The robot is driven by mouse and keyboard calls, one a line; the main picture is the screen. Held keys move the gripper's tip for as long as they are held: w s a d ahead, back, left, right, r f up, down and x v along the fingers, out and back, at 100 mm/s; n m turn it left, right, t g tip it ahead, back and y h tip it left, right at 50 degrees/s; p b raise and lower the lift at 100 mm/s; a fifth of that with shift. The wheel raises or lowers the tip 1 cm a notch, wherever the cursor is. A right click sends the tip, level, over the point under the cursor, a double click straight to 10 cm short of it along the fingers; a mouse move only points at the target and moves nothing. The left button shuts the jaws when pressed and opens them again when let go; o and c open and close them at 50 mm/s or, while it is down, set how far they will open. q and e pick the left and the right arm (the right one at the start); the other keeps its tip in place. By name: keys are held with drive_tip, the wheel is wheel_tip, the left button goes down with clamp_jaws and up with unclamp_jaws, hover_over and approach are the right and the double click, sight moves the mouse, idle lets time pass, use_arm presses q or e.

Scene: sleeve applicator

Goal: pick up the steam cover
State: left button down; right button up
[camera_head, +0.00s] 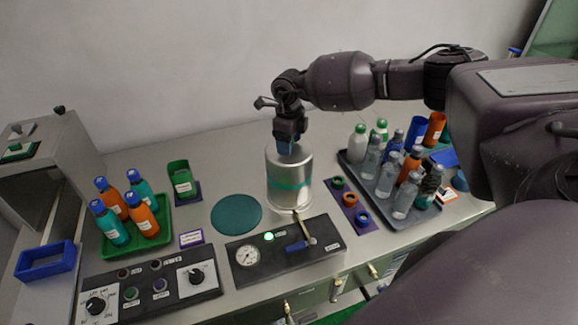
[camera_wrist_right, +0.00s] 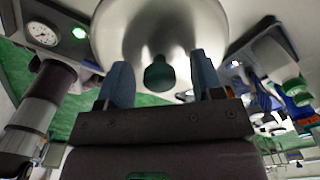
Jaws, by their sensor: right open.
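The steam cover (camera_head: 290,182) is a shiny metal cylinder with a teal band, standing upright on the counter right of the round teal mat (camera_head: 237,214). My right gripper (camera_head: 287,148) is right above its top, pointing down. In the right wrist view the cover's metal top (camera_wrist_right: 150,25) carries a dark green knob (camera_wrist_right: 159,74). The blue fingers of my right gripper (camera_wrist_right: 163,80) are open, one on each side of the knob, with gaps visible. In the head view the gripper hides the knob. My left gripper is not in view.
Right of the cover are a purple strip with colored rings (camera_head: 349,198) and a dark tray (camera_head: 348,162) crowded with bottles. In front is a gauge panel (camera_head: 265,270) with a lever. At left are a green bottle tray (camera_head: 165,240) and a green bin (camera_head: 182,180).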

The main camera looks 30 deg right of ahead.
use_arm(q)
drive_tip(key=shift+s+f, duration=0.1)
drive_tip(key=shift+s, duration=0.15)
use_arm(e)
drive_tip(key=shift+c, duration=0.9)
clamp_jaws()
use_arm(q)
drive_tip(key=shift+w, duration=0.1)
use_arm(e)
drive_tip(key=shift+r, duration=0.1)
drive_tip(key=shift+w+r, duration=0.1)
drive_tip(key=shift+r, duration=0.15)
use_arm(q)
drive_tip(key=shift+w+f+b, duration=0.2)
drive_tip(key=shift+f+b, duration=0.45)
drive_tip(key=shift+b, duration=0.3)
use_arm(e)
wheel_tip(320, 180, up, 19)
drive_tip(key=shift+r, duration=0.2)
